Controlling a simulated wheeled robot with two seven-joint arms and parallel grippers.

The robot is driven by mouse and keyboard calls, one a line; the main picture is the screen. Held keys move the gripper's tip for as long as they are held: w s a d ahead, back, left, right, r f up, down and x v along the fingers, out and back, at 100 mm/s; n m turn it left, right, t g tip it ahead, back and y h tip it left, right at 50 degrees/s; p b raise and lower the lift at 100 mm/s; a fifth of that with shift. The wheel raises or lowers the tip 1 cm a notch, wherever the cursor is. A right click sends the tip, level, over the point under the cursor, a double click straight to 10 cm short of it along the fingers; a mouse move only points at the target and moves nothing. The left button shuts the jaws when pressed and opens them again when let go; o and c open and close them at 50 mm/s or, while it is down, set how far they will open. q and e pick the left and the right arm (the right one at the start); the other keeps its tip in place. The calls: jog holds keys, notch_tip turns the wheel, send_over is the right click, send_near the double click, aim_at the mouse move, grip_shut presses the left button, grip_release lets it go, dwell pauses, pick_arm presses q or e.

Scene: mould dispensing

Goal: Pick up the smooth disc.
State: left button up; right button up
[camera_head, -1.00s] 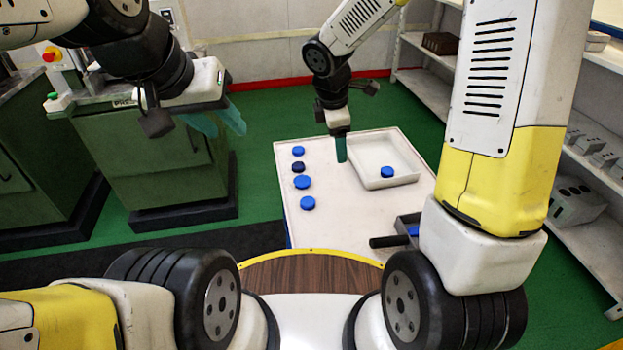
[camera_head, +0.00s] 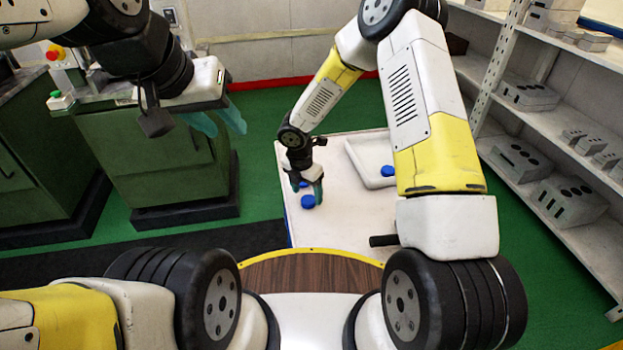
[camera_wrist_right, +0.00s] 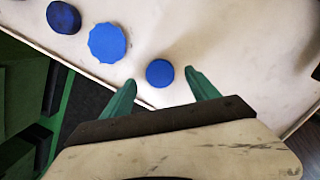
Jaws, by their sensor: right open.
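The smooth disc (camera_wrist_right: 160,72) is round, blue and plain-rimmed, flat on the white table near its corner. In the head view the smooth disc (camera_head: 308,202) shows just below my right gripper. My right gripper (camera_head: 307,192) is open and low over the table. In the right wrist view the smooth disc lies between the tips of the spread fingers of my right gripper (camera_wrist_right: 160,78), with space on both sides. My left gripper (camera_head: 220,120) is open and empty, away from the table at the left.
A scalloped blue disc (camera_wrist_right: 107,42) lies close beside the smooth one, with a darker disc (camera_wrist_right: 63,17) beyond it. A white tray (camera_head: 354,159) at the table's right holds another blue disc (camera_head: 388,171). Shelves (camera_head: 560,125) stand to the right.

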aim_at(308, 202)
jog(key=shift+w+d+f, duration=0.15)
jog(key=shift+f, duration=1.1)
jog(key=c, duration=1.4)
jog(key=shift+c, duration=0.2)
jog(key=shift+r, duration=0.1)
